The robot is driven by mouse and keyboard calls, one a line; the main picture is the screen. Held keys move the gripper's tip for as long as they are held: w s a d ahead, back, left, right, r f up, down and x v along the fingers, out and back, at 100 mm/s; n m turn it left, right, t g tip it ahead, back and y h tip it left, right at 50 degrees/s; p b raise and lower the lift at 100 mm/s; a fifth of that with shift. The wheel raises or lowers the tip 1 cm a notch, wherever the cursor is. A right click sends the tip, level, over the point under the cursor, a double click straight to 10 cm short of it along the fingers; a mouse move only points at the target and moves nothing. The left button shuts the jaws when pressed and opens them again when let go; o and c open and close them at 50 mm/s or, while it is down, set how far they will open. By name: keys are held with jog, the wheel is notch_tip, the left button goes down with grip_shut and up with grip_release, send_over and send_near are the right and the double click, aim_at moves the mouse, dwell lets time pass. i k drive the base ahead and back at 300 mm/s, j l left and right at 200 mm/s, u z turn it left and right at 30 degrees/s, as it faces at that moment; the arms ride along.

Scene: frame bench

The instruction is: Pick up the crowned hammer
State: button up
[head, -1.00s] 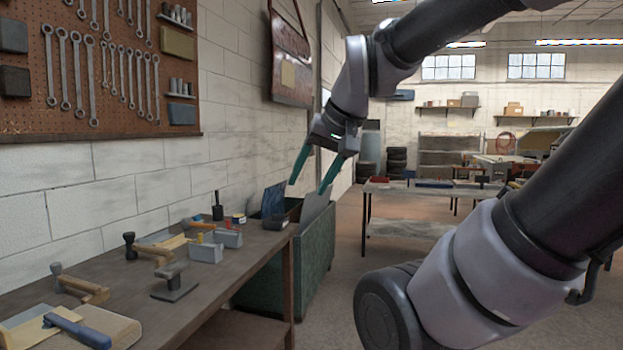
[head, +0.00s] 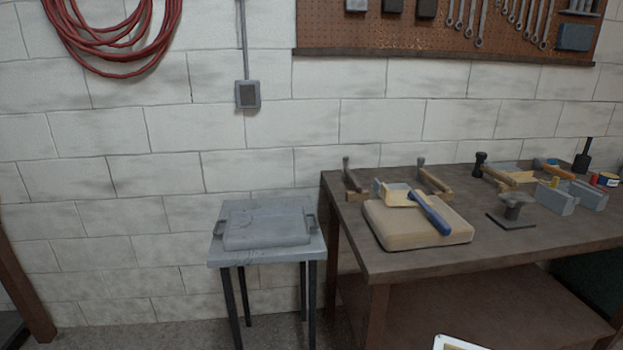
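Three hammers with dark metal heads and wooden handles are on the workbench (head: 400,262). The left hammer (head: 354,186) is partly hidden behind a beige pad, the middle hammer (head: 435,181) is behind the pad's right part, and the right hammer (head: 497,173) has a thicker black head. I cannot tell from this view which one is the crowned hammer. A blue-handled tool (head: 432,213) lies on the beige pad (head: 400,226). My gripper is out of view.
A small anvil-like stand (head: 512,212), grey blocks (head: 556,199) and a black upright tool (head: 581,163) are at the right. A pegboard (head: 420,38) hangs above.

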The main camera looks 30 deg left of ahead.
aim_at(345, 175)
jog(key=u, duration=1)
jog(key=i+l+u, duration=0.1)
jog(key=i, duration=0.3)
jog(key=i+l, duration=0.35)
jog(key=i+u, duration=0.05)
